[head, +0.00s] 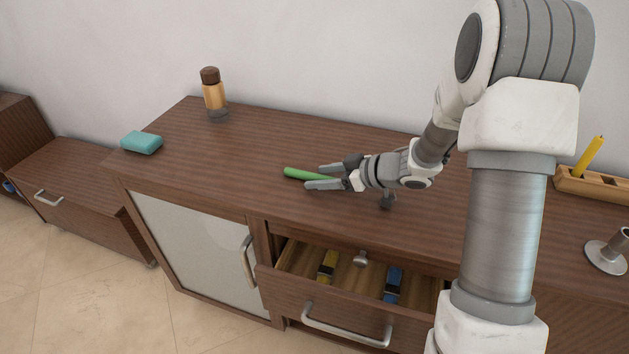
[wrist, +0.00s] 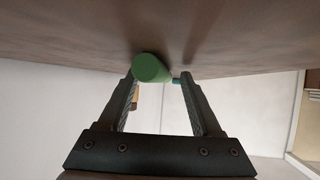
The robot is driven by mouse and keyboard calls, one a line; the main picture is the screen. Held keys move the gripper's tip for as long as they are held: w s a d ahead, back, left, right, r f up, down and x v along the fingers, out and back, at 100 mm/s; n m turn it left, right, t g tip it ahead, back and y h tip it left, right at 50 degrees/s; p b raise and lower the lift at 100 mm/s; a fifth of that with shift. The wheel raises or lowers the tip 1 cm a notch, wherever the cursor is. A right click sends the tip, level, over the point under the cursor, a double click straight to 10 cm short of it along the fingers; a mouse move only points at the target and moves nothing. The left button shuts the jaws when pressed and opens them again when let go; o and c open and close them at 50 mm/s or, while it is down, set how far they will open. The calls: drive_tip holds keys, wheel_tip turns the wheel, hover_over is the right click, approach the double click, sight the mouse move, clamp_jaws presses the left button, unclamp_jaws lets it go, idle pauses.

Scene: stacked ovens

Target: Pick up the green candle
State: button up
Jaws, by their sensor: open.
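The green candle (head: 306,174) lies on the brown wooden cabinet top (head: 260,150) near its middle. In the wrist view its round end (wrist: 150,68) faces the camera, between the tips of the two fingers. My gripper (head: 322,176) is low over the cabinet top with its fingers on either side of the candle. It also shows in the wrist view (wrist: 158,82), open, with a visible gap between fingers and candle on the right. Whether the left finger touches the candle I cannot tell. Part of the candle is hidden by the fingers in the head view.
A teal block (head: 142,142) and an amber bottle with brown cap (head: 213,95) stand to the left. An open drawer (head: 330,300) below holds yellow and blue items. At right are a wooden holder with a yellow candle (head: 589,157) and a metal stand (head: 606,257).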

sight(323, 177)
clamp_jaws()
idle(0.4)
wheel_tip(323, 177, up, 5)
drive_tip(key=p, duration=0.2)
drive_tip(key=shift+p, duration=0.35)
drive_tip(key=s+d+r+p, duration=0.2)
drive_tip(key=d+r, duration=0.4)
drive_tip(key=d, duration=0.5)
drive_tip(key=shift+p, duration=0.85)
